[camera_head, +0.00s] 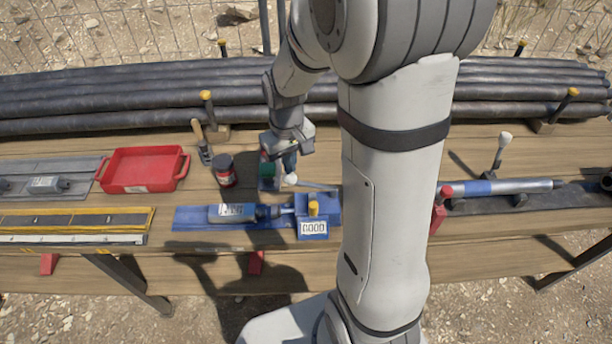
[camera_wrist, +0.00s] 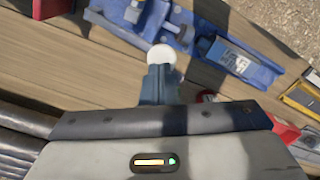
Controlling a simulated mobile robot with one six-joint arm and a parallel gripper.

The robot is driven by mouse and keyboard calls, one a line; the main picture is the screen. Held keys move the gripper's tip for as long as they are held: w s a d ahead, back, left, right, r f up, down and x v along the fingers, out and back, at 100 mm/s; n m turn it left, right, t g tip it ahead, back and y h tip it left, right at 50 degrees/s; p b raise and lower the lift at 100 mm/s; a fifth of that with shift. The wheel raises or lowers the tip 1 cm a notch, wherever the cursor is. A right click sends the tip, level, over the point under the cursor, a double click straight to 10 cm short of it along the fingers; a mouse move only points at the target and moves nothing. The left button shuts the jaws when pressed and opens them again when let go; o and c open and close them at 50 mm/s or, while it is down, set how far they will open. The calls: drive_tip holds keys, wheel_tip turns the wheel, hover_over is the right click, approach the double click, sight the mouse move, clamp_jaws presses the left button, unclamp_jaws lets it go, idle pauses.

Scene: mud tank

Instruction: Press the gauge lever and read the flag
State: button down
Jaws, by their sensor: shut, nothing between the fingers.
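A round white knob (camera_head: 291,179) sits directly below my gripper (camera_head: 289,160) in the head view; I take it for the gauge lever's end. In the wrist view the white knob (camera_wrist: 161,56) is right at the tips of my gripper (camera_wrist: 160,72). My fingers are shut with nothing between them and point down. I cannot tell whether they touch the knob. A thin grey rod (camera_head: 318,187) runs right from the knob. A small dark block with a green face (camera_head: 268,170) stands just left of it. I cannot make out a flag reading.
Nearer the front edge is a blue fixture (camera_head: 318,228) with a 0000 label, beside a grey labelled cylinder (camera_head: 231,213). A dark jar (camera_head: 225,171) and red tray (camera_head: 143,169) stand left. Black pipes (camera_head: 150,100) lie behind. My arm hides the bench right of the fixture.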

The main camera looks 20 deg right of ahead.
wheel_tip(320, 180, up, 6)
drive_tip(key=p, duration=0.3)
drive_tip(key=shift+f+p, duration=0.1)
drive_tip(key=shift+p, duration=0.2)
drive_tip(key=s+r+m+t, duration=0.2)
drive_tip(key=s+r+t, duration=0.1)
drive_tip(key=s+r, duration=0.8)
drive_tip(key=s, duration=0.3)
drive_tip(key=shift+s+a+b, duration=0.2)
drive_tip(key=shift+s+b, duration=0.1)
drive_tip(key=shift+s, duration=0.05)
